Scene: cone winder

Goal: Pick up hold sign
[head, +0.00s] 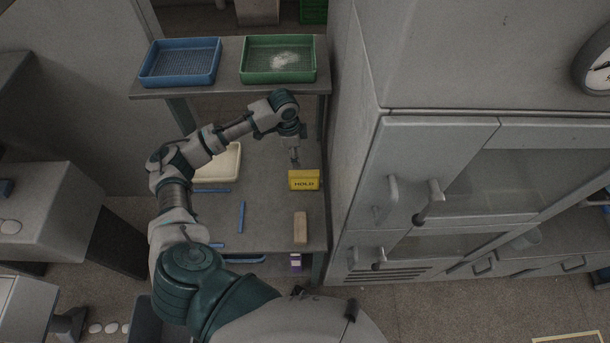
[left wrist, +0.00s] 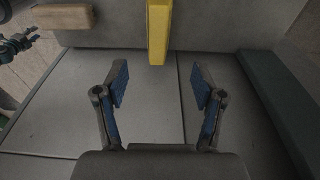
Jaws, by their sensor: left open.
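The yellow hold sign (head: 304,180) stands on the grey table toward its right side, with dark HOLD lettering facing my head camera. In the left wrist view the sign (left wrist: 158,30) shows as a narrow yellow upright shape at the top centre, beyond the fingertips. My left gripper (head: 295,160) is just behind the sign's top edge in the head view. In the left wrist view my left gripper (left wrist: 160,88) is open and empty, its two blue-padded fingers apart with the sign roughly in line with the gap. My right gripper is not in view.
A tan block (head: 300,228) sits in front of the sign. A cream tray (head: 218,163) and blue strips (head: 241,217) lie left on the table. A shelf behind holds a blue tray (head: 180,63) and a green tray (head: 278,60). A grey cabinet (head: 430,190) stands close on the right.

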